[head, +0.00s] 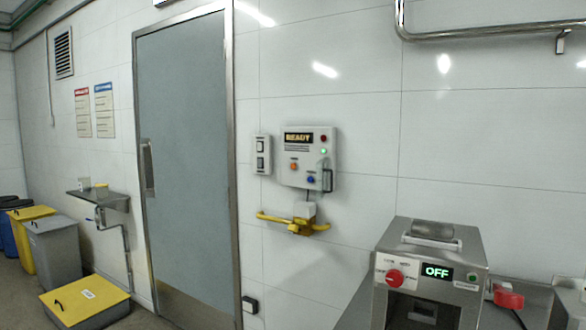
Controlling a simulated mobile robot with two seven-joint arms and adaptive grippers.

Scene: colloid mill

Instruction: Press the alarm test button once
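A light grey control panel (307,148) is mounted on the white wall, right of the door. Its dark display (299,138) reads "READY". A red round part (323,138) and a lit green lamp (323,151) are at its upper right. An orange button (294,166) and a blue button (310,180) are lower on its face. The labels are too small to read, so I cannot tell which is the alarm test button. A grey part with a dark handle (328,180) is at the panel's lower right. Neither of my grippers is in view.
A switch box (262,154) is left of the panel, and a yellow-handled fixture (295,220) is below it. A steel machine (433,270) reading "OFF" stands at the lower right. A grey door (187,150), sink shelf (102,199) and bins (55,250) are left.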

